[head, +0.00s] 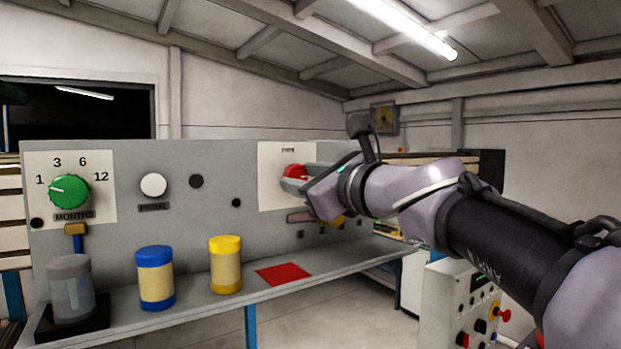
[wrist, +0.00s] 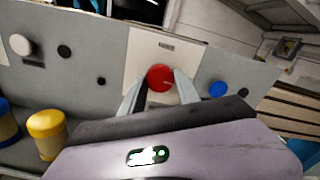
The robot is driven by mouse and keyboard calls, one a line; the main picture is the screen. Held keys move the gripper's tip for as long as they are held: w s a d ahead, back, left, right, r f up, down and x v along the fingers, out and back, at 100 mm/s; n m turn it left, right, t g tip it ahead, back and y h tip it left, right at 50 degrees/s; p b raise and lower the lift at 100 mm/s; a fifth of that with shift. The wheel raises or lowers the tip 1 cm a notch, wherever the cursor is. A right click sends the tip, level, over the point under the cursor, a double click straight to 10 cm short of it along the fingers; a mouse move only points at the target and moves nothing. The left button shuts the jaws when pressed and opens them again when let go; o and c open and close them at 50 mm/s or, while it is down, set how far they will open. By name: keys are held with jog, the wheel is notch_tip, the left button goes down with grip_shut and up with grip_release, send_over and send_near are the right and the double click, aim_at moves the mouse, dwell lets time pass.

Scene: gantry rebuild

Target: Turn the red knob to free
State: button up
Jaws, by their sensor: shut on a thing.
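The red knob (head: 296,172) sits on a white plate (head: 270,192) on the grey upright panel, partly hidden by my gripper in the head view. In the wrist view the red knob (wrist: 160,78) shows between the two fingers. My gripper (wrist: 159,88) is shut on the red knob, one finger on each side of it. In the head view my gripper (head: 297,179) reaches the panel from the right. The plate's lettering is too small to read, and I cannot tell which mark the knob points to.
A green knob (head: 69,192) with a months scale and a white button (head: 153,186) are on the panel to the left. A grey jar (head: 71,290), a blue-lidded jar (head: 155,278) and a yellow-lidded jar (head: 225,265) stand on the shelf. A red square (head: 283,274) lies right of them.

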jog(key=shift+f+n+b, duration=0.1)
jog(key=shift+n+b, duration=0.2)
grip_shut()
jog(key=n+b, duration=0.6)
jog(key=n, duration=0.2)
jog(key=n+b, duration=0.3)
jog(key=n, duration=0.2)
jog(key=shift+n, duration=0.3)
jog(key=shift+r+n+b, duration=0.2)
jog(key=shift+n+b, duration=0.5)
jog(key=shift+n, duration=1.1)
jog(key=shift+r, duration=0.1)
jog(key=o, duration=1.1)
grip_release()
jog(key=shift+c, duration=0.2)
jog(key=shift+o, duration=1.1)
jog(key=shift+w, duration=0.2)
